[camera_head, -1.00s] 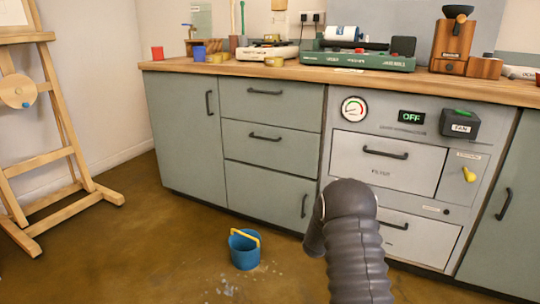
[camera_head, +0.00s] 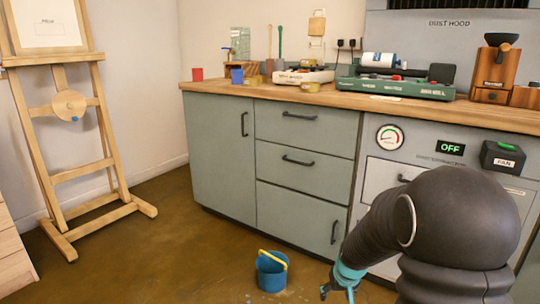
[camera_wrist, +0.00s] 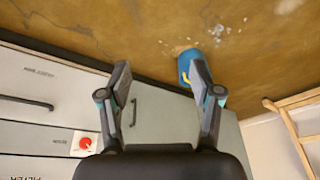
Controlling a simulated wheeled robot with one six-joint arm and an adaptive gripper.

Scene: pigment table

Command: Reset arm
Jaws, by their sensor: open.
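My gripper (camera_wrist: 160,72) is open and empty in the wrist view, its two dark fingers with teal joints spread apart. In the head view my gripper (camera_head: 343,284) shows only in part at the bottom, low in front of the cabinets. My dark arm hides much of it and part of the grey dust hood unit. A blue bucket (camera_head: 271,273) with a yellow handle stands on the floor to the left of my gripper. The bucket (camera_wrist: 187,68) also shows beyond the right finger in the wrist view, apparently apart from it.
The grey-green cabinets (camera_head: 305,158) carry a wooden worktop (camera_head: 228,88) with a green device (camera_head: 395,87), a wooden grinder (camera_head: 495,70) and several small containers. A wooden easel (camera_head: 75,180) stands at the left. The brown floor (camera_head: 150,245) between easel and bucket is clear.

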